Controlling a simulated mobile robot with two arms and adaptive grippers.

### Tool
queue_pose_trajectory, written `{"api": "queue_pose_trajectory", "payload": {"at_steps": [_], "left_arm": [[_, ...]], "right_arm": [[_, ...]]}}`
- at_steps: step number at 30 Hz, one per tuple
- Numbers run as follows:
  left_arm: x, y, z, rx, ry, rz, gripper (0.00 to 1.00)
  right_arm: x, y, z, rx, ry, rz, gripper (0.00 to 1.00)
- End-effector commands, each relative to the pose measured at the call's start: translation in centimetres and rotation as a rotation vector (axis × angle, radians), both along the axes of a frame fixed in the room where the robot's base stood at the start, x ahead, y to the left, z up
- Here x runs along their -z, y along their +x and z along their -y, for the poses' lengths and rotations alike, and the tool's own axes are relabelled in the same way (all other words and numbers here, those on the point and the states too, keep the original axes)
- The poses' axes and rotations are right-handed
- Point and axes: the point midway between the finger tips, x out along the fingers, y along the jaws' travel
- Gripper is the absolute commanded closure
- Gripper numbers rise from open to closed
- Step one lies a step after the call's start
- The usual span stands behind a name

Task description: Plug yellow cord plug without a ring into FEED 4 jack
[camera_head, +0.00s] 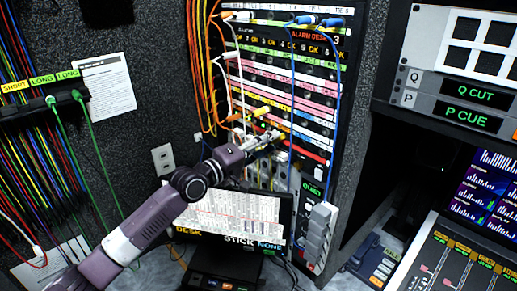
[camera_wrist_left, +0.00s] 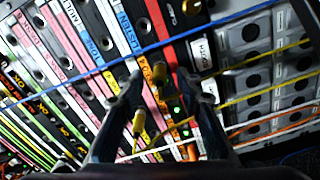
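My left gripper (camera_head: 272,138) is at the lower middle of the patch rack, its arm reaching in from lower left. In the left wrist view its two fingers (camera_wrist_left: 158,84) are spread apart. A second yellow plug (camera_wrist_left: 138,122) is lower, near the left finger, with a thin yellow cord. In the head view a yellow plug (camera_head: 262,111) sits just above the gripper. I cannot tell which plug has a ring, and I cannot read a FEED 4 label. My right gripper is out of view.
The rack (camera_head: 290,75) has rows of jacks with coloured label strips. A blue cord (camera_wrist_left: 110,62) crosses in front of it in the wrist view. Orange and white cords hang at its left. A monitor (camera_head: 235,215) stands below, and a console (camera_head: 460,255) is at right.

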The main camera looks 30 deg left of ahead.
Motion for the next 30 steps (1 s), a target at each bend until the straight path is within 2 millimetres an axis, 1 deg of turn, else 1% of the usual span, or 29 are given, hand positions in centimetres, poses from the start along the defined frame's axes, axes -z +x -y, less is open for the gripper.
{"api": "queue_pose_trajectory", "payload": {"at_steps": [5, 12, 18, 24, 30], "left_arm": [[0.2, -2.0, -0.7, -0.001, 0.002, -0.002, 0.67], [0.2, -5.8, -1.9, 0.002, 0.004, -0.003, 0.67], [0.2, -8.4, -2.8, 0.002, 0.003, -0.004, 0.67], [0.2, -10.1, -3.6, 0.000, 0.001, -0.004, 0.67], [0.1, -10.9, -3.8, 0.001, 0.000, -0.001, 0.67]], "right_arm": [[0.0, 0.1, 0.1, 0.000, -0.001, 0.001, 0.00], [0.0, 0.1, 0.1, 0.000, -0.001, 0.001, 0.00], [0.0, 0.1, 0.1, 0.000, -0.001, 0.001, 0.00], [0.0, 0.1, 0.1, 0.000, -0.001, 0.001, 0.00], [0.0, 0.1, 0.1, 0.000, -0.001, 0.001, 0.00]]}}
